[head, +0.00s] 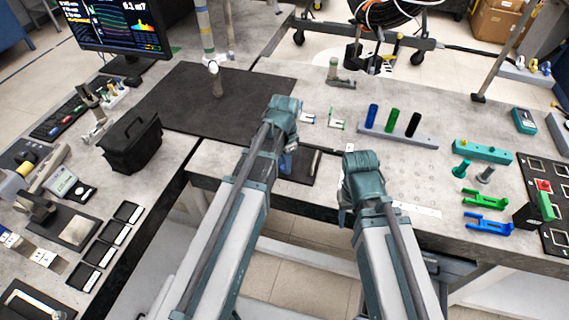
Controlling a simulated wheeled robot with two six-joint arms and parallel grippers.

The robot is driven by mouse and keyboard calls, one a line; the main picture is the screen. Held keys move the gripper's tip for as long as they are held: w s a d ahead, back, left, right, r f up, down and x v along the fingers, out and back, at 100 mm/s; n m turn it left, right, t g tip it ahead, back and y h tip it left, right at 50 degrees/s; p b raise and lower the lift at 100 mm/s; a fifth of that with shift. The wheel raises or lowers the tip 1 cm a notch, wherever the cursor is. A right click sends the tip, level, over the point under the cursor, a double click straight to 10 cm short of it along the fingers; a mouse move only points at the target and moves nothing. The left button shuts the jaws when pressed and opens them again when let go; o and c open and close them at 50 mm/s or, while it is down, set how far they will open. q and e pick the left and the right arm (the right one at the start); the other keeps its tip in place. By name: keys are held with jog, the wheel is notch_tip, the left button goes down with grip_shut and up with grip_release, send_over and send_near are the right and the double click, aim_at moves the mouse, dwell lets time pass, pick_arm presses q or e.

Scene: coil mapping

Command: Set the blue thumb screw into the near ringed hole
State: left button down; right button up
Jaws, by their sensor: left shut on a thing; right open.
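My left gripper (285,148) is over the front edge of the grey bench, beside a small dark plate (301,168). It is shut on a small blue piece (286,163), which looks like the blue thumb screw; the arm hides most of it. My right gripper (345,208) is open and low at the bench's front edge, largely hidden behind its own wrist. I cannot pick out a ringed hole; the dark plate lies partly behind my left arm.
A rack with blue, green and black cylinders (393,122) stands right of centre. A teal block (482,151), a teal knob (461,168), and green (486,199) and blue (487,226) brackets lie further right. A black bag (131,141) stands left. The dark mat (200,105) is mostly clear.

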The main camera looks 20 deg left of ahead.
pick_arm(q)
jog(key=shift+m, duration=1.2)
jog(key=c, duration=0.6)
grip_release()
jog(key=shift+o, duration=0.2)
jog(key=shift+r, duration=0.1)
notch_tip(320, 180, up, 14)
jog(key=p, duration=1.4)
jog(key=shift+f, duration=0.2)
jog(key=s+d+n+y+b, duration=0.1)
jog(key=s+d+n, duration=0.6)
jog(key=s+d, duration=0.3)
jog(key=s+f, duration=0.1)
jog(key=s, duration=0.3)
jog(key=shift+s+d+n, duration=0.15)
jog(key=shift+d+n, duration=0.1)
jog(key=shift+n, duration=0.15)
